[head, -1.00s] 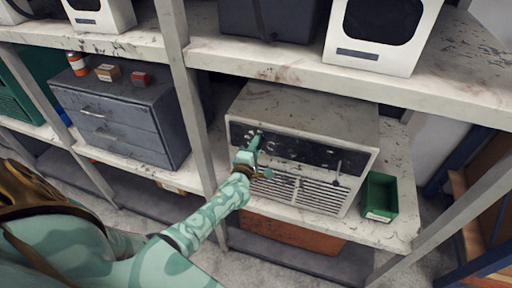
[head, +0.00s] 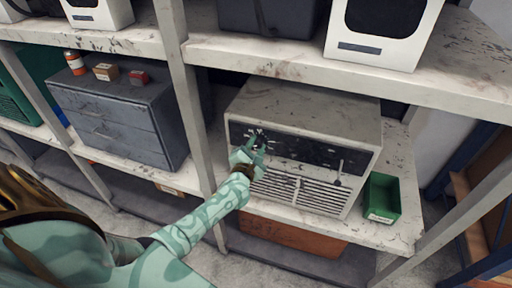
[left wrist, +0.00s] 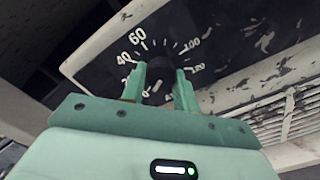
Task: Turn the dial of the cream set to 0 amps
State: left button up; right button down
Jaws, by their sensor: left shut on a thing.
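The cream set (head: 305,112) is a worn, boxy unit on the middle shelf, with a black front panel and a slatted grille below it. Its dark dial (left wrist: 157,88) sits at the panel's left end, inside a white number scale. In the left wrist view 40, 60, 100 and 120 are legible; the lower numbers are partly hidden by the fingers. My left gripper (head: 257,150) is at the dial, its two green fingers (left wrist: 160,82) shut on either side of it. I cannot make out the dial's pointer. My right gripper is not in view.
A small lever (head: 339,172) is at the panel's right end. A green bin (head: 381,197) stands right of the set. A shelf post (head: 190,110) rises left of my forearm. A grey drawer cabinet (head: 120,125) is further left, and the upper shelf (head: 330,62) overhangs the set.

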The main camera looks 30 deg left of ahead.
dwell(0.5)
pick_arm(q)
jog(key=o, duration=1)
jog(key=v, duration=1.6)
jog(key=shift+s, duration=0.15)
